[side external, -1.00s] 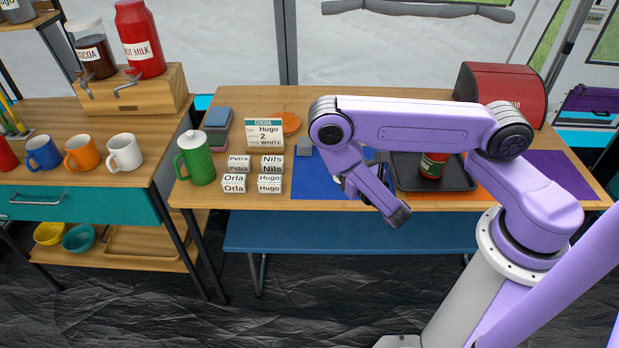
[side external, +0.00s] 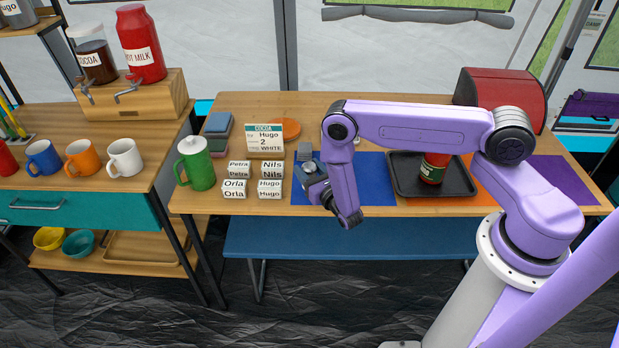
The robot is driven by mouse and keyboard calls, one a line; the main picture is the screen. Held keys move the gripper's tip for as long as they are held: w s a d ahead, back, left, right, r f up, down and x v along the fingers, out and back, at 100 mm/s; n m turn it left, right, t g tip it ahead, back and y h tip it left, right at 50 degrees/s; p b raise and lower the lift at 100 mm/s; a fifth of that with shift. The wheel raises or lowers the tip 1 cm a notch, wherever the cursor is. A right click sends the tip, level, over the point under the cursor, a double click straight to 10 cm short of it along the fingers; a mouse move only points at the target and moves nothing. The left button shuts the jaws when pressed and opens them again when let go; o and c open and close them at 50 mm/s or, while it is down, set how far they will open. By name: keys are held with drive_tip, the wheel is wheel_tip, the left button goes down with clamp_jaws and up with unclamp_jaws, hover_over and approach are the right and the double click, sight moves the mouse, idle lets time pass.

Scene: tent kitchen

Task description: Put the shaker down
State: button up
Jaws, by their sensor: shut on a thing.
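My gripper (side external: 314,184) is over the left edge of the blue mat (side external: 376,178), just right of the white name blocks. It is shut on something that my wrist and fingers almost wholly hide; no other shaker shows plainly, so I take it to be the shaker. I cannot tell whether it touches the table. A small grey block (side external: 304,150) shows just behind my gripper.
Name blocks (side external: 235,188) and a cocoa order card (side external: 264,140) stand close left of my gripper, with a green lidded jug (side external: 197,162) beyond. The blue mat's middle looks bare.

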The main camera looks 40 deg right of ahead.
drive_tip(key=shift+f, duration=1.4)
drive_tip(key=shift+s, duration=0.1)
drive_tip(key=o, duration=1.1)
drive_tip(key=shift+f, duration=0.1)
